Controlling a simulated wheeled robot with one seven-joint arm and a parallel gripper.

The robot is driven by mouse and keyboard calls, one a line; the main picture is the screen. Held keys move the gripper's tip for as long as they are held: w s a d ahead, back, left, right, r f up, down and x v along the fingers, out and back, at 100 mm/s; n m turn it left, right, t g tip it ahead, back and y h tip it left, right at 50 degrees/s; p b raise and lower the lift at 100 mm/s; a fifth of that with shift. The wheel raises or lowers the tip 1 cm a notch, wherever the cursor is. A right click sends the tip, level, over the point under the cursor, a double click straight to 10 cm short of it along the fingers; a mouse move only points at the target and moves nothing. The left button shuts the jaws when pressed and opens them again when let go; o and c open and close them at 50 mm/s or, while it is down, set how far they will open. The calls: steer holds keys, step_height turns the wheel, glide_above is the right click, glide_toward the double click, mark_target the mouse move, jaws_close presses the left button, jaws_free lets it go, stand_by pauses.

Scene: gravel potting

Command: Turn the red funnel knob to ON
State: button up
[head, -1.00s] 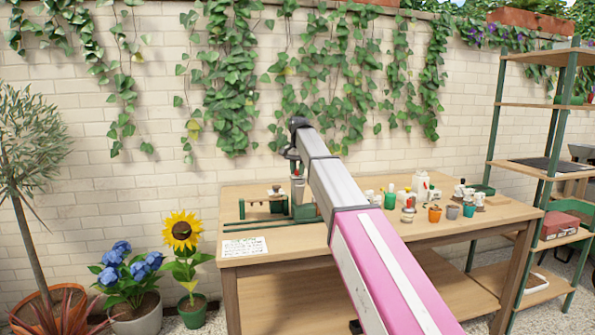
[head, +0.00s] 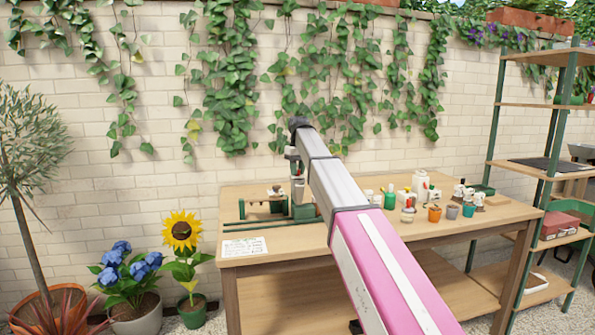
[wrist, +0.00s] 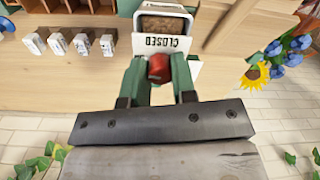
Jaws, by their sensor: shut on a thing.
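The red funnel knob (wrist: 158,68) sits between the two green fingers of my gripper (wrist: 158,76) in the wrist view. The fingers are shut on it from both sides. A white-rimmed container with brown contents (wrist: 164,21) lies beyond the plate.
A white card (head: 245,246) lies at the table's front left. A sunflower (head: 182,231) stands left of the table. Shelves (head: 540,170) stand at the right.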

steer(key=shift+n, duration=1.1)
steer(key=o, duration=0.9)
steer(key=shift+o, duration=0.2)
